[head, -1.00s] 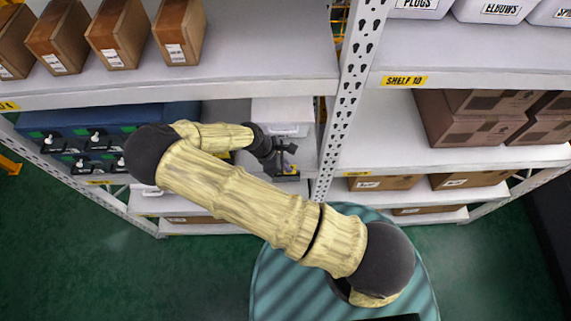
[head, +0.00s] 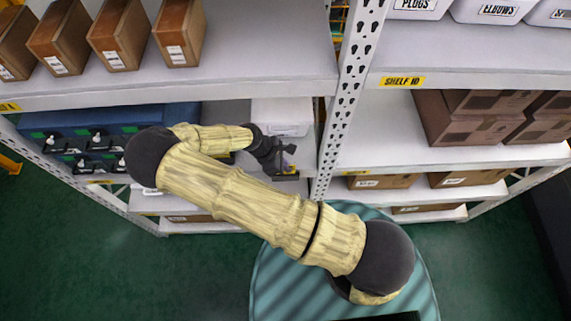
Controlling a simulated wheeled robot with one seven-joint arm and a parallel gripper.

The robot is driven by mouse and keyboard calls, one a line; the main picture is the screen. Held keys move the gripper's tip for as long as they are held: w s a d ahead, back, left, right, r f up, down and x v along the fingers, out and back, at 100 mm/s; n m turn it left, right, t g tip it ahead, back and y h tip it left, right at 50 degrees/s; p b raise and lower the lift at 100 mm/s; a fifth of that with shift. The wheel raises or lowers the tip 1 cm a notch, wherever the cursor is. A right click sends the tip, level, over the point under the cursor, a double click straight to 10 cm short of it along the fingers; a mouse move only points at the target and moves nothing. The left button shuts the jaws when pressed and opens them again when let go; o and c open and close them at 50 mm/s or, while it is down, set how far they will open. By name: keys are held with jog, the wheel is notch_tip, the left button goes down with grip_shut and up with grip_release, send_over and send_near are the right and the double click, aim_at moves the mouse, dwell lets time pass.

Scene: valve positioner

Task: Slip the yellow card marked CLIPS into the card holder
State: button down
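My gripper (head: 285,152) is at the end of my arm, in front of a white bin (head: 282,110) on the middle shelf of the left rack. Its dark fingers are small here, and I cannot tell if they are open or shut. A pale strip, possibly a card holder, shows on the bin's front, just above the gripper; I cannot make it out. I cannot pick out the yellow card marked CLIPS. A small dark object with a yellow patch (head: 288,178) shows just below the gripper, too small to identify.
A perforated upright (head: 343,110) stands just right of the gripper. The upper left shelf (head: 250,65) overhangs the bin and carries several brown boxes (head: 178,32). Blue cases (head: 70,122) stand at left. The right rack holds brown cartons (head: 470,128) and several white bins, including ELBOWS (head: 497,10).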

jog(key=shift+f, duration=0.45)
dwell(0.4)
jog(key=shift+w+d, duration=0.1)
dwell(0.4)
jog(key=shift+p, duration=0.35)
jog(key=shift+f+b, duration=0.4)
jog(key=shift+f, duration=0.85)
dwell(0.4)
jog(key=c, duration=1.6)
grip_release()
jog(key=shift+r, duration=0.1)
